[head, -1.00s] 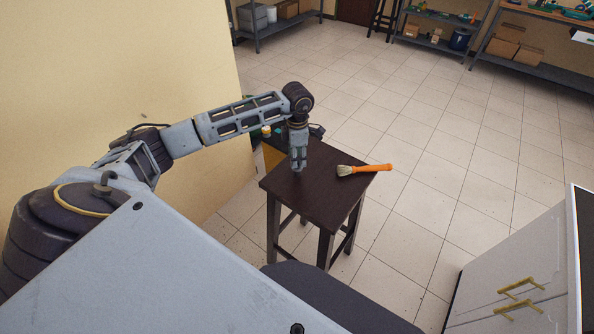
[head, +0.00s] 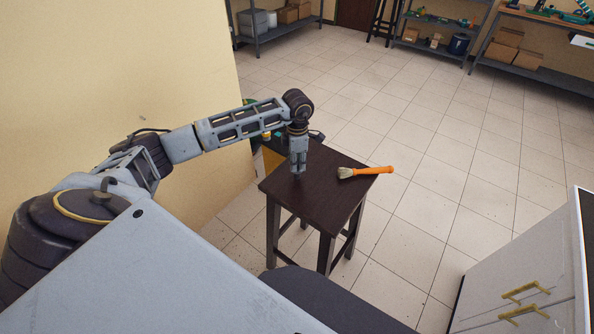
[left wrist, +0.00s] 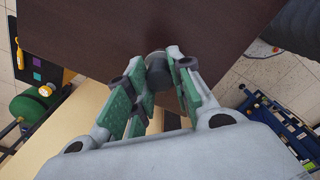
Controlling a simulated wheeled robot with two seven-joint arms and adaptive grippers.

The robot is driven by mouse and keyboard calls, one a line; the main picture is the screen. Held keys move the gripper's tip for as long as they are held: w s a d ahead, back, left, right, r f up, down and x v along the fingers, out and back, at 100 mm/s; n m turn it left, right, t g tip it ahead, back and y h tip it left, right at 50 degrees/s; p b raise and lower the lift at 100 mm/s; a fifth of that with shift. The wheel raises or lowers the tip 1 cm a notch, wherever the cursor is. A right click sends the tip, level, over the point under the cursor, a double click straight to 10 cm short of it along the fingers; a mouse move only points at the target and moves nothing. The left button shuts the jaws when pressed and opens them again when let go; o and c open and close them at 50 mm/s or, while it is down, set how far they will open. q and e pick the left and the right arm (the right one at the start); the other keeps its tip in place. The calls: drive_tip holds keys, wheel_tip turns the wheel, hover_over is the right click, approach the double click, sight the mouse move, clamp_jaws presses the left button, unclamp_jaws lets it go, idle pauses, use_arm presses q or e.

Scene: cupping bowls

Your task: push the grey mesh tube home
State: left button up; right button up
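My left gripper (head: 298,167) points down over the dark wooden stool top. In the left wrist view its green-padded fingers (left wrist: 159,68) are closed around a short dark grey cylinder (left wrist: 157,75), which looks like the grey mesh tube. The tube stands out from the stool top between the fingertips. Its mesh is too small to make out, and its lower end is hidden. In the head view the gripper covers most of it. My right gripper is in neither view.
A brush with an orange handle (head: 374,171) lies on the stool (head: 327,197), right of the gripper. Low items stand behind the stool by the wall. A white cabinet (head: 520,270) stands at the lower right. The tiled floor between is clear.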

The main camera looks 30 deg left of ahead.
use_arm(q)
clamp_jaws()
drive_tip(key=shift+r+p, duration=1.6)
drive_tip(key=shift+r, duration=1.7)
drive_tip(key=shift+f, duration=0.1)
